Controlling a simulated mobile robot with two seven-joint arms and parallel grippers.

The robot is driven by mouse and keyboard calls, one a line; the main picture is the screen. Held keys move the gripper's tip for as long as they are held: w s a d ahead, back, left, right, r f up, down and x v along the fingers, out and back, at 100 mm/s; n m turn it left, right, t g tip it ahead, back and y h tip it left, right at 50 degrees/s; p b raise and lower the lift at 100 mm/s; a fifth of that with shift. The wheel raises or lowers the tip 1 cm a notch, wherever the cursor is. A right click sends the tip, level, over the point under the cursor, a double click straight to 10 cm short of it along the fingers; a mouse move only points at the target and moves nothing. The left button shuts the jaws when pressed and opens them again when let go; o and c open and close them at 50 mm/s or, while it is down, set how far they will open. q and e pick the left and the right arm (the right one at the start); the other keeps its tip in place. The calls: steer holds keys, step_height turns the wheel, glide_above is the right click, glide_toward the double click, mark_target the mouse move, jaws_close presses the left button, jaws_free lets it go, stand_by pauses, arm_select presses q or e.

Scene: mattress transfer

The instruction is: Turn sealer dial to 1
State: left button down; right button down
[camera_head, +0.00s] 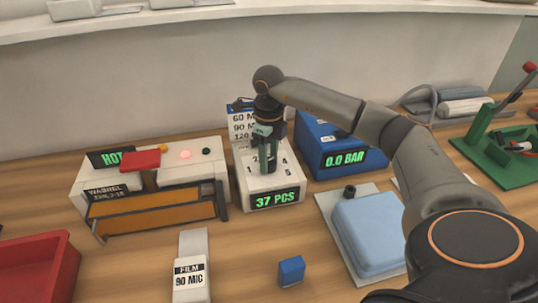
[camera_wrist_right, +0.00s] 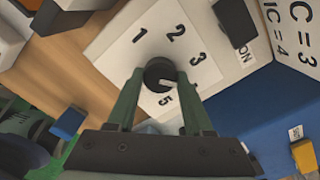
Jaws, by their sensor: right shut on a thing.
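The black round dial (camera_wrist_right: 160,75) sits on the white box (camera_head: 273,187) whose display reads 37 PCS. In the right wrist view the numbers 1, 2, 3 and 5 show around it. Its white pointer mark points right and slightly down, between 3 and 5, where no number shows. My right gripper (camera_head: 268,163) reaches down onto the box from above; in the right wrist view its green fingers (camera_wrist_right: 160,80) are shut on the dial from both sides. In the head view the gripper hides the dial. My left gripper is in neither view.
The white heat sealer (camera_head: 150,181) with a HOT display stands left of the box. A blue device (camera_head: 335,157) reading 0.0 BAR stands close on its right. A blue block (camera_head: 291,270), a film pack (camera_head: 190,270) and a red tray (camera_head: 35,268) lie in front.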

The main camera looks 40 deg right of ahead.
mark_target(269, 161)
steer(key=n, duration=0.3)
steer(key=shift+r+n, duration=0.1)
steer(key=shift+n, duration=0.3)
steer(key=n+p, duration=0.1)
steer(key=n, duration=0.2)
steer(key=shift+n, duration=0.3)
steer(key=n, duration=1.2)
steer(key=shift+n, duration=0.4)
steer(key=n, duration=0.6)
steer(key=shift+n, duration=0.4)
steer(key=shift+c, duration=1.5)
jaws_free()
step_height(269, 161, up, 12)
steer(key=shift+r, duration=0.2)
